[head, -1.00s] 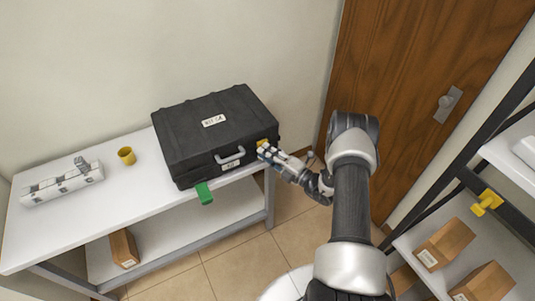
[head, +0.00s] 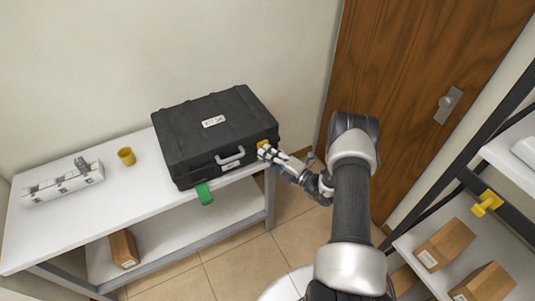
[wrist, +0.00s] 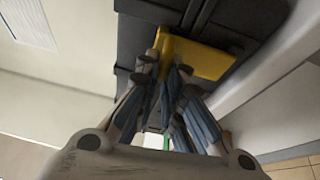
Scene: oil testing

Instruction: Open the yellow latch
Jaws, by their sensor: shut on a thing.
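The black case (head: 215,125) stands closed on the white table. The yellow latch (head: 262,143) is on its front face, near the right end; in the wrist view the latch (wrist: 205,58) is a yellow plate against the dark case. My gripper (head: 264,153) is at the latch. In the wrist view its fingertips (wrist: 172,72) are closed together on the latch's near edge, hiding part of it. The green latch (head: 204,194) hangs out from the left part of the case front. The grey handle (head: 230,158) is between the two latches.
A yellow cup (head: 126,156) and a white rack-like object (head: 62,184) stand on the table (head: 120,215) to the left. A wooden door (head: 420,80) is behind my arm. A shelf with boxes (head: 445,245) is at the right.

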